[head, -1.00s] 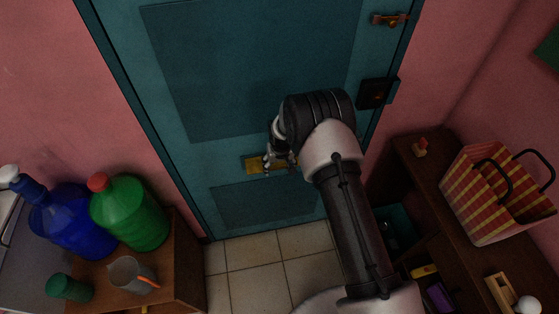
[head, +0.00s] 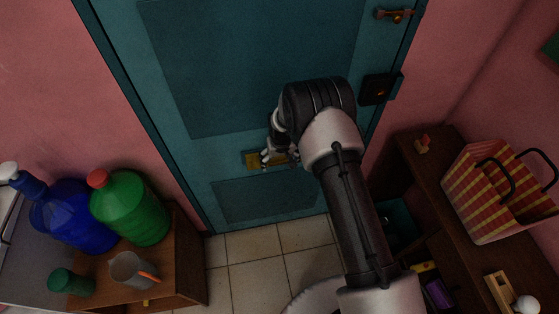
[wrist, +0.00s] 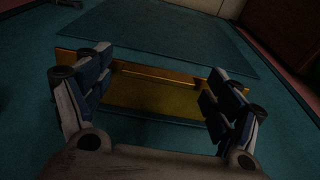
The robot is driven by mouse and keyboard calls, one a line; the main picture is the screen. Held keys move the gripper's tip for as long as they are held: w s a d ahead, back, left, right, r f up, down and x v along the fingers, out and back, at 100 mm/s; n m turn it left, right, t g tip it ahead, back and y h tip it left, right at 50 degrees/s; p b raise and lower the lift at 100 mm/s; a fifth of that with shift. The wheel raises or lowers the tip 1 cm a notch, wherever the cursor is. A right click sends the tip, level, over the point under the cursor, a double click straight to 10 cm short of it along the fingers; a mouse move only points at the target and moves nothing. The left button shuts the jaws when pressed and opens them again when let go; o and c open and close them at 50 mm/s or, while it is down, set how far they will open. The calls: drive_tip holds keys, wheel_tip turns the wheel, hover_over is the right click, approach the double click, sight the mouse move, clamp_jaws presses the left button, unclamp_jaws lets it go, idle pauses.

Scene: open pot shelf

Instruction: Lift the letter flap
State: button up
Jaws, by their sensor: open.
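The brass letter flap (wrist: 150,95) is set in the teal door (head: 250,70). In the wrist view it lies between and just beyond the two fingers of my gripper (wrist: 153,92), which are spread wide with nothing between them. The flap looks closed. In the head view the left part of the brass plate (head: 251,161) shows; my gripper (head: 273,157) and arm cover much of the rest. I cannot tell whether the fingertips touch the plate.
On the left, a low wooden cabinet (head: 188,262) bears a green bottle (head: 130,210), a blue spray bottle (head: 75,217) and a grey cup (head: 128,270). On the right, a shelf holds a striped bag (head: 490,200). Tiled floor (head: 255,250) is clear below the door.

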drive_tip(key=shift+r, duration=0.15)
wheel_tip(320, 180, up, 12)
drive_tip(key=s, duration=0.2)
drive_tip(key=shift+d+f, duration=0.2)
drive_tip(key=shift+d, duration=0.05)
drive_tip(key=shift+w, duration=0.1)
idle(0.4)
drive_tip(key=s+d+r, duration=0.3)
drive_tip(key=r, duration=0.5)
drive_tip(key=s+d+r+m+t+b, duration=0.1)
drive_tip(key=s+d+r, duration=0.25)
drive_tip(key=r, duration=0.35)
drive_tip(key=s+d+r, duration=0.3)
drive_tip(key=r, duration=0.5)
drive_tip(key=s+d+r, duration=0.2)
drive_tip(key=s+d, duration=0.1)
drive_tip(key=s, duration=0.5)
drive_tip(key=s+d+r+m+t, duration=0.1)
drive_tip(key=s+d, duration=0.1)
drive_tip(key=s, duration=0.6)
drive_tip(key=s+d+r+m+b, duration=0.1)
drive_tip(key=s+d+r, duration=0.1)
drive_tip(key=s, duration=0.6)
drive_tip(key=shift+d+r+t+h, duration=0.3)
drive_tip(key=shift+d+t, duration=0.1)
drive_tip(key=shift+d, duration=0.4)
